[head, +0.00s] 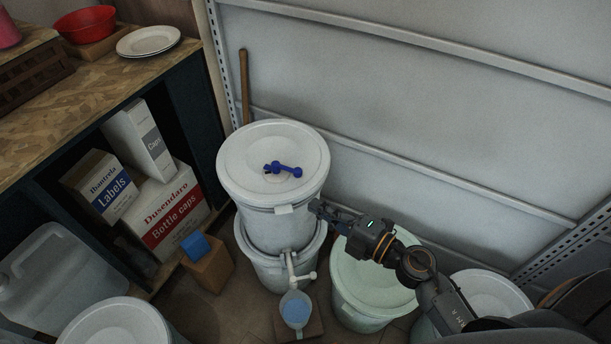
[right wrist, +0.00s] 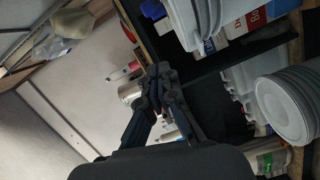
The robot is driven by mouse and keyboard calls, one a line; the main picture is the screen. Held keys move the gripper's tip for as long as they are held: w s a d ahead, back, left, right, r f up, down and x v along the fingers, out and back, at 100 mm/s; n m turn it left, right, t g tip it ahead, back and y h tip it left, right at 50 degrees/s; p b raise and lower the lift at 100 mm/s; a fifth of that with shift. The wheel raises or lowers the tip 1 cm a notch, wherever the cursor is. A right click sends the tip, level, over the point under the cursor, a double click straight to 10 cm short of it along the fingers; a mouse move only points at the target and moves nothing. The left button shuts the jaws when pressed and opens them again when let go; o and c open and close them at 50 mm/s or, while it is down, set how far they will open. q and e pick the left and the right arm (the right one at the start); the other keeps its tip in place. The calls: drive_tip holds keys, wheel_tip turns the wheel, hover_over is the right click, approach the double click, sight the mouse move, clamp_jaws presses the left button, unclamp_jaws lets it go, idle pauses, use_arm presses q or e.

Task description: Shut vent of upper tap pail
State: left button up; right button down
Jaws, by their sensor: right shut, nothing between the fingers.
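The upper tap pail (head: 262,192) is white and stands stacked on a lower white pail (head: 272,268). A small blue vent piece (head: 284,169) lies across the middle of its lid; at this size I cannot tell whether the vent is open or shut. A white tap (head: 290,262) is on the lower pail, above a jug with blue liquid (head: 295,312). My right gripper (head: 318,207) is at the right side of the upper pail, below lid level; I cannot tell if it touches. It is shut and empty, also in the right wrist view (right wrist: 158,72). My left gripper is out of view.
A pale green lidded pail (head: 352,302) stands below my right arm, with another white pail (head: 495,290) further right. A shelf unit with boxes (head: 170,205) is at left, and a grey wall (head: 420,120) is behind. The space above the upper lid is clear.

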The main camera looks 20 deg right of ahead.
sight(305, 174)
drive_tip(key=p+x, duration=0.1)
drive_tip(key=x, duration=0.9)
drive_tip(key=w+d, duration=0.1)
drive_tip(key=w+d+b, duration=0.1)
drive_tip(key=shift+d+f, duration=0.25)
drive_tip(key=shift+f, duration=0.15)
drive_tip(key=shift+w+d, duration=0.15)
drive_tip(key=shift+w+d+n+g+y+b, duration=0.25)
drive_tip(key=shift+d+n+g+y+b, duration=0.3)
drive_tip(key=shift+y, duration=0.25)
drive_tip(key=shift+w+d+f+n+g+y+b, duration=0.1)
drive_tip(key=shift+w+d+n+g+y+b, duration=0.15)
drive_tip(key=shift+n+g+y, duration=0.3)
drive_tip(key=shift+w+d+n+g+y+b, duration=0.15)
drive_tip(key=shift+n+g+y+b, duration=0.1)
drive_tip(key=shift+n+g+y, duration=0.2)
drive_tip(key=shift+w+d, duration=0.6)
drive_tip(key=shift+w, duration=0.2)
drive_tip(key=shift+w+d+r, duration=0.2)
drive_tip(key=shift+r, duration=0.15)
